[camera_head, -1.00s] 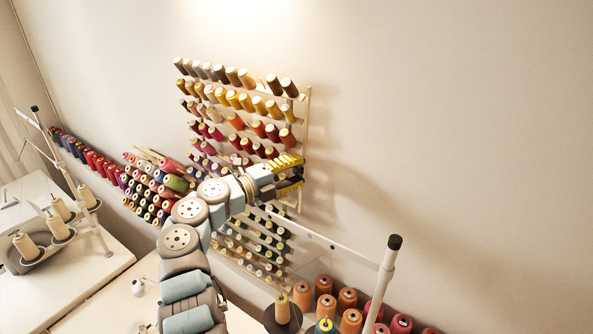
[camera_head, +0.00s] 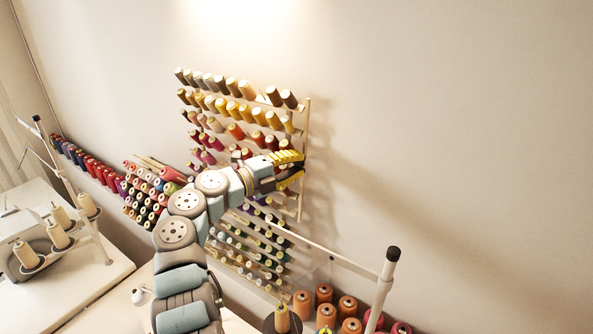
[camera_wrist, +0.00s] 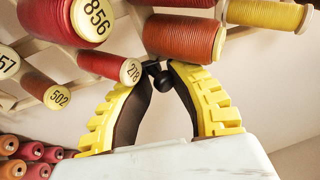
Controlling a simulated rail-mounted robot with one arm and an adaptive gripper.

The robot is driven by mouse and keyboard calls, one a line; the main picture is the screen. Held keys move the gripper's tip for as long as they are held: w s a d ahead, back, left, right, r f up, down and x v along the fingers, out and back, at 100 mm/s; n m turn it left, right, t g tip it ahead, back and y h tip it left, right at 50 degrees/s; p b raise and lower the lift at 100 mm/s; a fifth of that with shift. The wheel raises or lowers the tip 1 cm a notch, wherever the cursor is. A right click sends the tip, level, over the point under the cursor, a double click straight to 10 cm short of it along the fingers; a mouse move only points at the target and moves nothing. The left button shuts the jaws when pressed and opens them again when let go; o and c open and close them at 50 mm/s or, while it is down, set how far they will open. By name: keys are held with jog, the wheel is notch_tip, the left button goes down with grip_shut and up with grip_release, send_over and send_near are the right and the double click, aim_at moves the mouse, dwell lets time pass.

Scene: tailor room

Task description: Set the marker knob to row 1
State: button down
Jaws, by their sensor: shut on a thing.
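My gripper (camera_wrist: 160,75) is shut on a small black ball-shaped knob (camera_wrist: 163,82) in the wrist view. The yellow ribbed fingers come in on both sides of it, and a dark stem runs behind it. In the head view my gripper (camera_head: 301,167) is at the right side of the wall thread rack (camera_head: 306,120), beside its right post, below the upper rows of spools. The knob is not distinguishable there. No row label can be read in either view.
Numbered spools crowd the knob in the wrist view: a red spool (camera_wrist: 102,65) marked 278, an orange spool (camera_wrist: 184,39) and a yellow spool (camera_wrist: 265,14). In the head view, a pale stand with a black-capped post (camera_head: 386,275) rises at front right. The wall right of the rack is clear.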

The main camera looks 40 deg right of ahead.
jog(key=c, duration=1)
grip_release()
jog(key=a, duration=0.4)
jog(key=w+a, duration=0.1)
jog(key=a, duration=0.7)
jog(key=shift+w, duration=0.3)
jog(key=shift+d, duration=0.1)
